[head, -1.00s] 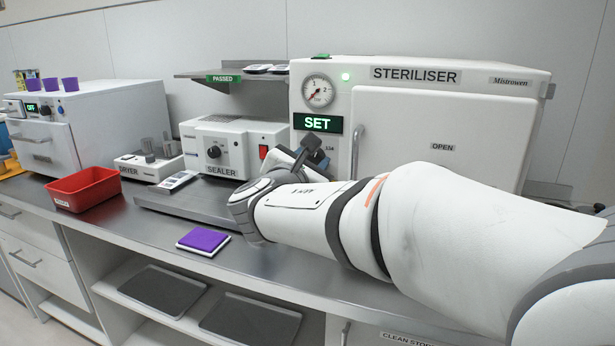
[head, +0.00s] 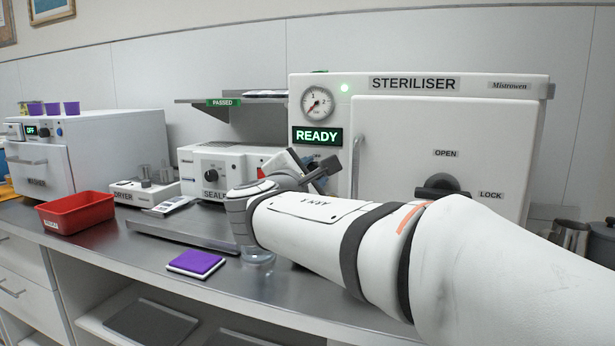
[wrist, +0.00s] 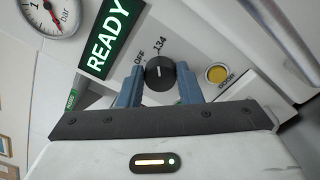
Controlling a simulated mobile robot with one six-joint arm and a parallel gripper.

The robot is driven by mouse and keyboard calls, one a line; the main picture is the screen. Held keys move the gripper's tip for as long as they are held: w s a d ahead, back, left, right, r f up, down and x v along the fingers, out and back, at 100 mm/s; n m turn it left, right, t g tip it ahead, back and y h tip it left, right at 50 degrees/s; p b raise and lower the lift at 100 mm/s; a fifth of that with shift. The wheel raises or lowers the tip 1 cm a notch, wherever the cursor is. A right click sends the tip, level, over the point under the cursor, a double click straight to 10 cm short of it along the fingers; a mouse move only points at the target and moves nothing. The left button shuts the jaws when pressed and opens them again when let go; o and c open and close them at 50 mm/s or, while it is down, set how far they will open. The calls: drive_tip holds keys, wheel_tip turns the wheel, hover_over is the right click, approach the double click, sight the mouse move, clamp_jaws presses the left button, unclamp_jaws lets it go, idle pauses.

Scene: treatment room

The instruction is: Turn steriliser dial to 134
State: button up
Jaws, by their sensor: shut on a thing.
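The steriliser (head: 420,84) is a white box at the back right of the counter, with its door closed. Its dial (wrist: 160,75) is a round black knob. In the wrist view its white mark points up toward the 134 label (wrist: 160,45), with OFF (wrist: 139,56) to the left. My gripper (wrist: 159,72) has its blue fingers on both sides of the dial and is shut on it. In the head view my gripper (head: 318,172) is at the steriliser's lower left front and hides the dial. The green display (head: 318,136) reads READY.
A door handle (head: 440,185) sits between OPEN and LOCK labels. A pressure gauge (head: 317,103) is above the display, and a yellow door button (wrist: 217,73) is beside the dial. The sealer (head: 215,172), red tray (head: 76,213) and purple pad (head: 196,262) are to the left.

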drive_tip(key=shift+a, duration=0.1)
drive_tip(key=o, duration=0.9)
drive_tip(key=shift+w, duration=0.1)
drive_tip(key=shift+o, duration=0.2)
drive_tip(key=p+v, duration=0.1)
drive_tip(key=v, duration=0.7)
